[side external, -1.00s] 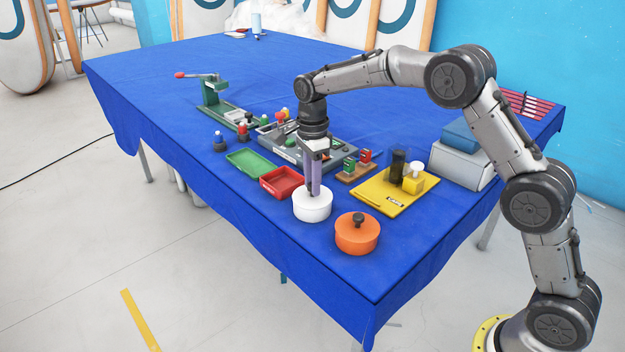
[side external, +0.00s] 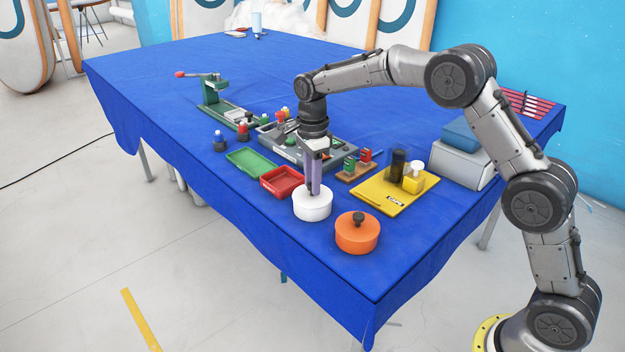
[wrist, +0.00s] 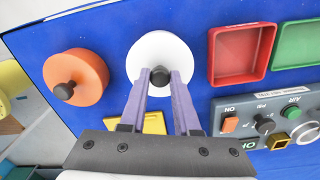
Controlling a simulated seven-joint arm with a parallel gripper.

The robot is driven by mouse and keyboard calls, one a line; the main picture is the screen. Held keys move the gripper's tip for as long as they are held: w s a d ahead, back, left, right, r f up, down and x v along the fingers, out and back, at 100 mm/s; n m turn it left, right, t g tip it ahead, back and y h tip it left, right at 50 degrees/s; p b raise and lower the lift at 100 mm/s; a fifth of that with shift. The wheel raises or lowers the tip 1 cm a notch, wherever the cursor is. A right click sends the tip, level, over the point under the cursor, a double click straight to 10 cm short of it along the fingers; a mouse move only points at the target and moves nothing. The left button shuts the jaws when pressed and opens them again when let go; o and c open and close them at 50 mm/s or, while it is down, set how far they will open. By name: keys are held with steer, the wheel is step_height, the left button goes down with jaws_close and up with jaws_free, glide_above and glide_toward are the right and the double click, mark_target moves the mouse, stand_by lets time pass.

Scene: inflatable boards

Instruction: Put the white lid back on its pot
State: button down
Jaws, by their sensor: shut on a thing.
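The white pot (side external: 312,205) stands upright on the blue table, and its white lid (wrist: 161,50) appears to sit on top of it. The lid has a dark round knob (wrist: 159,76). My gripper (side external: 314,191) is above the pot, pointing down, with its purple fingers shut on the knob. In the wrist view the gripper (wrist: 160,80) has one fingertip on each side of the knob. The fingers hide part of the lid, and I cannot tell whether a small gap is left between lid and rim.
An orange pot with a dark knob (side external: 357,234) stands close on the right. A red tray (side external: 283,183) and a green tray (side external: 251,163) lie behind to the left. A yellow board (side external: 389,194) and a grey control box (side external: 340,152) are behind. The table's front edge is near.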

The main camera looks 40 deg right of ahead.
steer(key=shift+c, duration=0.4)
jaws_free()
stand_by(0.4)
steer(key=shift+r, duration=3.5)
